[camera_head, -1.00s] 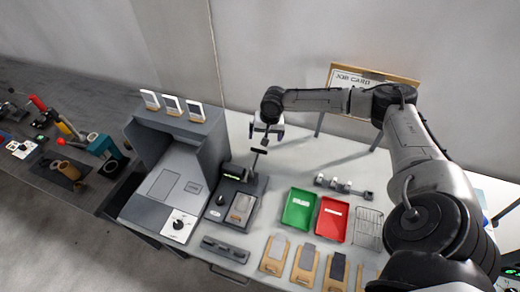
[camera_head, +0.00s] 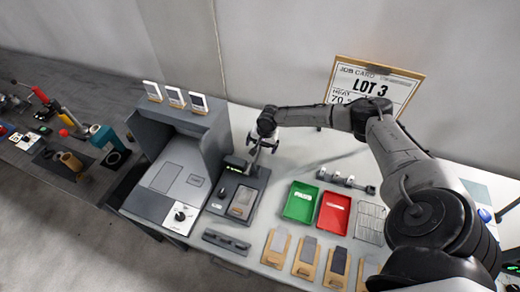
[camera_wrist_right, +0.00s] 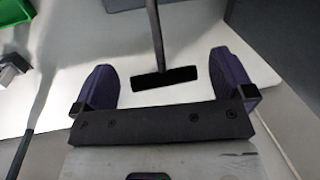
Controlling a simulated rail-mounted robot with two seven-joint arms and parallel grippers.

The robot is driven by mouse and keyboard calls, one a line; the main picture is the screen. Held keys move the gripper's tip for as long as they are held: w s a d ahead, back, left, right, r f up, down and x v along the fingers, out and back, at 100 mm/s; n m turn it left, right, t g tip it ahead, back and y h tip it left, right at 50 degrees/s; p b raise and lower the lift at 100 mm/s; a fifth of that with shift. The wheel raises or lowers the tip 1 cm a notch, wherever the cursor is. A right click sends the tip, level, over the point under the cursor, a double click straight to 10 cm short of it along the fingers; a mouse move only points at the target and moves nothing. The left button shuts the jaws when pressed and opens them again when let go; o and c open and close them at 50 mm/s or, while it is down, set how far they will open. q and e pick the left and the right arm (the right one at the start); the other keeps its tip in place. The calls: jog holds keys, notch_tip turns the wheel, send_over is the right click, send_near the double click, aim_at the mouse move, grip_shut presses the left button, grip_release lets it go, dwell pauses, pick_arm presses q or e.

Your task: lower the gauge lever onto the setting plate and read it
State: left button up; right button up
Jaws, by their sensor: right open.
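The gauge (camera_head: 236,163) stands on a dark base (camera_head: 222,189) in the middle of the bench, with a small lit green display. Its lever shows in the right wrist view as a dark stem ending in a black crossbar (camera_wrist_right: 165,78). In the head view the lever is mostly hidden behind the gripper. My right gripper (camera_head: 263,143) is open over the lever. In the right wrist view its purple fingers (camera_wrist_right: 165,80) stand either side of the crossbar, with gaps. My left gripper is out of view.
A grey booth (camera_head: 180,155) with a dial stands left of the gauge. A green tray (camera_head: 300,202), a red tray (camera_head: 333,213) and a wire rack (camera_head: 370,222) stand to the right. Several sample boards line the front. A job card reading LOT 3 (camera_head: 372,88) stands behind.

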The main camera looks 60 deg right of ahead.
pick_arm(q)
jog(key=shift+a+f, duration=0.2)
pick_arm(e)
jog(key=shift+w+f, duration=0.15)
jog(key=shift+f, duration=0.55)
jog(key=shift+w+f, duration=0.1)
jog(key=shift+f, duration=0.55)
